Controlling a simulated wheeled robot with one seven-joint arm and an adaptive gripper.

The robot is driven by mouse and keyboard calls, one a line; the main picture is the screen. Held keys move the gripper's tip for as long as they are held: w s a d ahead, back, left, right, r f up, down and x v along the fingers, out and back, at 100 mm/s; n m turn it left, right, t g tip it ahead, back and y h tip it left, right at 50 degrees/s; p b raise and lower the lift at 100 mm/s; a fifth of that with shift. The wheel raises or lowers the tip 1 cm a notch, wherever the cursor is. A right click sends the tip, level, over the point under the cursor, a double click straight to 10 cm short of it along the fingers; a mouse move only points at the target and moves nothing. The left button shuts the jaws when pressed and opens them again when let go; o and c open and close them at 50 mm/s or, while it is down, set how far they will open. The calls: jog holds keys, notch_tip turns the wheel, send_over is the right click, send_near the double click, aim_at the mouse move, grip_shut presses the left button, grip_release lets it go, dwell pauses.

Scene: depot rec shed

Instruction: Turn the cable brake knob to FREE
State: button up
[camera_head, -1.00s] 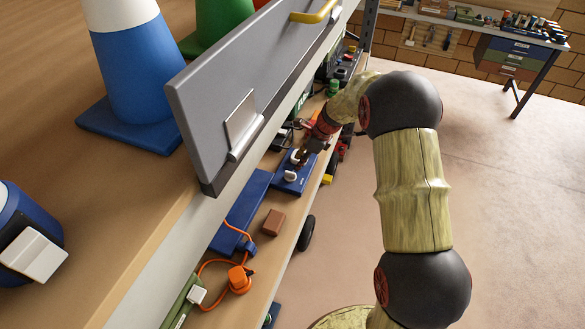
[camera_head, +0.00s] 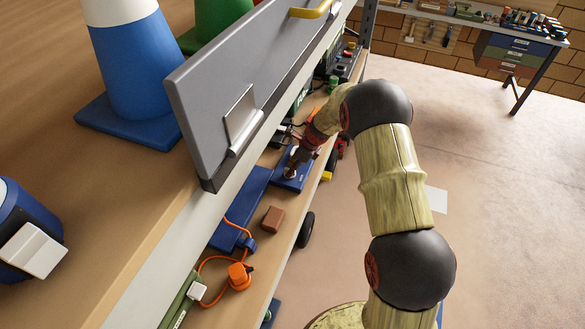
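A small blue box (camera_head: 290,184) lies on the lower shelf, beyond the brown block. It has a white knob (camera_head: 291,174), now mostly covered by my gripper. Whether this is the cable brake knob I cannot tell, as no lettering on it can be read. My gripper (camera_head: 291,172) points down at the box, with its fingertips at the white knob. The fingers are too small and dark to tell whether they are open, or whether they touch the knob.
A grey panel (camera_head: 235,95) with a yellow handle stands along the upper shelf edge, above my gripper. A brown block (camera_head: 273,219), a blue case (camera_head: 240,208) and an orange cable (camera_head: 205,263) lie nearer on the lower shelf. The floor at right is mostly clear.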

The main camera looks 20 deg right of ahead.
jog(key=shift+c, duration=0.8)
grip_shut()
jog(key=shift+n, duration=0.3)
jog(key=n, duration=0.1)
jog(key=n+g, duration=0.1)
jog(key=n, duration=0.1)
jog(key=shift+w+d+g+y, duration=0.1)
jog(key=shift+w+g+y, duration=0.15)
jog(key=shift+g+y, duration=0.05)
jog(key=n+g, duration=0.1)
jog(key=n, duration=0.3)
jog(key=shift+w, duration=0.2)
jog(key=n+g, duration=0.1)
jog(key=n, duration=0.1)
jog(key=n+g+b, duration=0.1)
jog(key=n, duration=0.2)
jog(key=shift+w+n, duration=0.2)
jog(key=shift+n, duration=0.1)
jog(key=n, duration=0.1)
jog(key=n+g+h, duration=0.1)
jog(key=n, duration=0.2)
jog(key=shift+w+a+n+g+h, duration=0.15)
jog(key=shift+a+n+g+h, duration=0.15)
jog(key=shift+g+h, duration=0.1)
jog(key=shift+r, duration=0.1)
